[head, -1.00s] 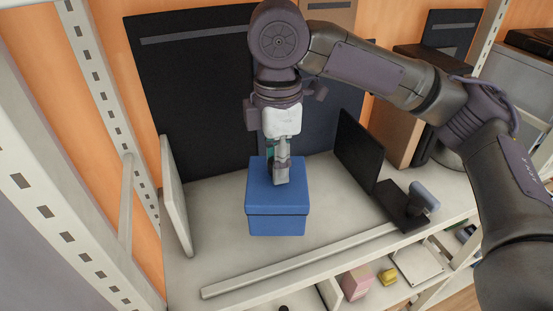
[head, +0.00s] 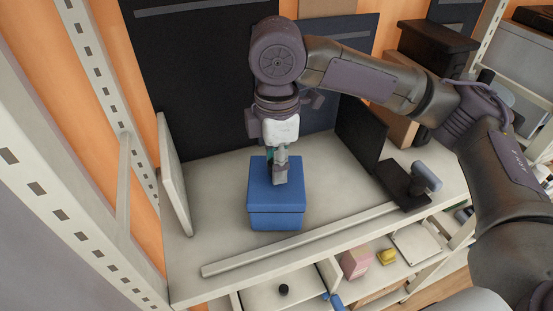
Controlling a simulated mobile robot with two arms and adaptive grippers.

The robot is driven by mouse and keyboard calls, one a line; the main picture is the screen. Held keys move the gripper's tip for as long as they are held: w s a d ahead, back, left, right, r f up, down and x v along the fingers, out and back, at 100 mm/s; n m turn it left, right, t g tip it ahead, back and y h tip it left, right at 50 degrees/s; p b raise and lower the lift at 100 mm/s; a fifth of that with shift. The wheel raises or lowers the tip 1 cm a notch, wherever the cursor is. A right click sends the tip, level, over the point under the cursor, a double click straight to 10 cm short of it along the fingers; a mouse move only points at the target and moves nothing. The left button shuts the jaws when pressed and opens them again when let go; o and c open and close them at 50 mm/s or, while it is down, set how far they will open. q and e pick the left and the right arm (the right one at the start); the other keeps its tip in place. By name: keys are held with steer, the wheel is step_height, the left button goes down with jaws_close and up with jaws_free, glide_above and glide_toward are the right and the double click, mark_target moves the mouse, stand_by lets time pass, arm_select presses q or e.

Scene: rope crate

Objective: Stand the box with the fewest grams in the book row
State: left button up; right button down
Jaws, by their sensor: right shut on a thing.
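A blue box (head: 276,211) with a lid-like upper part is upright over the pale shelf board (head: 223,190), near the middle. My right gripper (head: 281,177) comes down from above and is shut on it at its top. The fingers hide part of the box's top. A small teal patch shows beside the fingers; I cannot tell what it is. I cannot tell whether the box touches the board. No grams figure can be read on it. My left gripper is not in view.
A pale upright panel (head: 173,185) stands left. A dark upright plate (head: 361,135) and a dark stand (head: 405,185) are right. Large dark panels (head: 200,75) line the back. A pale rail (head: 300,238) runs along the front edge. Pink (head: 356,262) and yellow (head: 387,256) items lie below.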

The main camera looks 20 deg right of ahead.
steer(key=shift+f, duration=0.4)
stand_by(0.4)
steer(key=c, duration=0.7)
jaws_free()
steer(key=shift+c, duration=0.2)
steer(key=shift+f, duration=0.1)
steer(key=shift+r, duration=3.8)
